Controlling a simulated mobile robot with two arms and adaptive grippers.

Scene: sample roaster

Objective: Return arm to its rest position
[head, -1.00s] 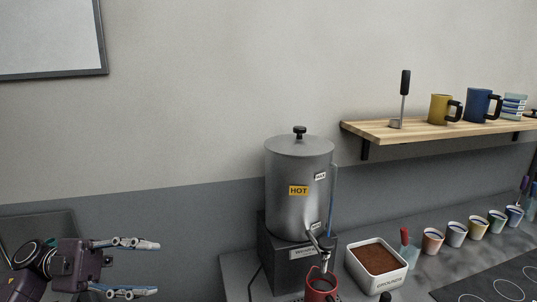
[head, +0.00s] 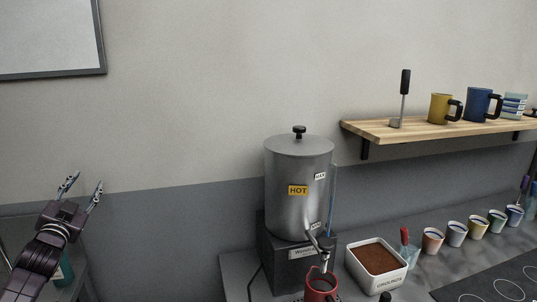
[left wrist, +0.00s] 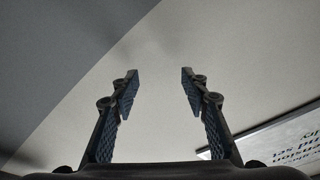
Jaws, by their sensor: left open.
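My left gripper (head: 84,190) is at the lower left of the head view, with its fingers pointing up. It is open and empty, apart from the counter and the urn. In the left wrist view its two fingers (left wrist: 160,92) stand wide apart with only wall behind them. My right gripper is not in view.
A steel urn (head: 291,215) labelled HOT stands on the counter with a red mug (head: 318,288) under its tap. A grounds container (head: 378,282) and several cups stand to its right. A wooden shelf (head: 420,131) holds mugs.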

